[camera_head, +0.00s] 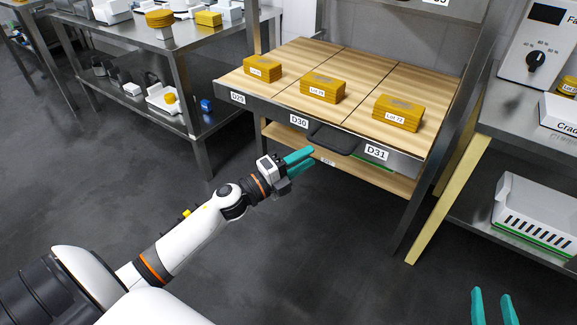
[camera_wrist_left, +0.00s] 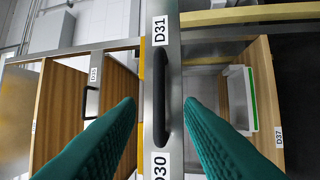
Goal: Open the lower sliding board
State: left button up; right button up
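The sliding board (camera_head: 345,58) has a wooden top and a metal front labelled D29, D30 and D31. It is the lower of two handled boards in the left wrist view; the other is labelled D35 (camera_wrist_left: 93,75). Its black bar handle (camera_head: 332,138) shows between D30 and D31. My left gripper (camera_head: 313,157) is open and empty, just left of and below the handle in the head view. In the left wrist view the handle (camera_wrist_left: 161,95) appears between its teal fingers, with no visible contact. My right gripper (camera_head: 495,293) is open at bottom right, far from the board.
Three yellow lot blocks (camera_head: 322,87) lie on the board. A wooden shelf labelled D37 (camera_wrist_left: 278,138) lies beneath, carrying a white tray with a green edge (camera_wrist_left: 240,100). A metal table (camera_head: 150,40) stands left; another with a white crate (camera_head: 537,212) stands right. The floor in front is clear.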

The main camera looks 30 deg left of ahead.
pick_arm(q)
jog(key=v, duration=0.5)
pick_arm(e)
jog(key=shift+s+d+f+g, duration=0.1)
jog(key=shift+s+f+g, duration=0.05)
jog(key=shift+f+g, duration=0.4)
